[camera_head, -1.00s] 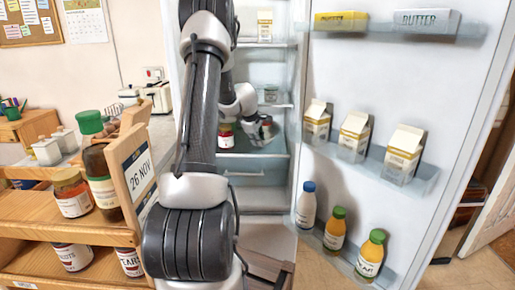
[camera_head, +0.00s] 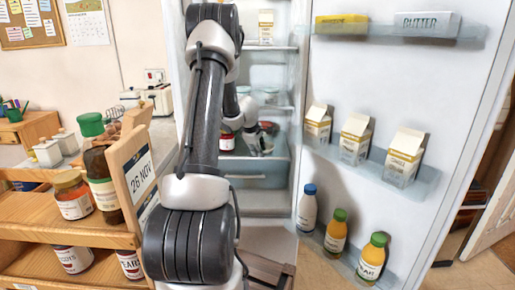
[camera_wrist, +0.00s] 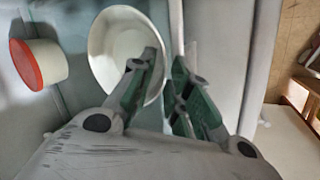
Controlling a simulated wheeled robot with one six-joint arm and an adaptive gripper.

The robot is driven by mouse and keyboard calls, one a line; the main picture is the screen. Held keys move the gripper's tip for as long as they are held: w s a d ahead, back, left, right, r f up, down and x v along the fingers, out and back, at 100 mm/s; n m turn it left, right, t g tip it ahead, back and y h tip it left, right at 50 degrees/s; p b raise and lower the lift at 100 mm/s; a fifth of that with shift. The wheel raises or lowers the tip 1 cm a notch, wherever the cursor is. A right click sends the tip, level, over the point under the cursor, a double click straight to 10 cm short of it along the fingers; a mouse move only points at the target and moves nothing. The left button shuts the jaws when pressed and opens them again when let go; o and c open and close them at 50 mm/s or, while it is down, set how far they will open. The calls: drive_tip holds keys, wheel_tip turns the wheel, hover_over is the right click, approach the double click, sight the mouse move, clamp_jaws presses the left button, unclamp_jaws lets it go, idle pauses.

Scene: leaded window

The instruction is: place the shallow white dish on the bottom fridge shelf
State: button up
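The shallow white dish (camera_wrist: 118,40) shows in the wrist view, with its round hollow facing the camera. My gripper (camera_wrist: 166,58) has its two green-padded fingers apart. The left finger overlaps the dish's inside and the right finger is beyond its right rim, so the rim lies between them. I cannot tell whether they touch it. In the head view my gripper (camera_head: 262,146) is inside the fridge at a lower shelf, partly hidden by my arm. I cannot make out the dish there. The bottom fridge shelf (camera_head: 262,200) is below, pale and empty where visible.
A red-lidded white jar (camera_wrist: 38,64) stands left of the dish. A clear drawer (camera_head: 258,173) sits beneath the gripper. The open fridge door (camera_head: 390,90) holds cartons and bottles at right. A wooden rack (camera_head: 65,225) with jars is at left.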

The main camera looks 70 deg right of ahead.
drive_tip(key=v, duration=1.2)
drive_tip(key=shift+r, duration=0.1)
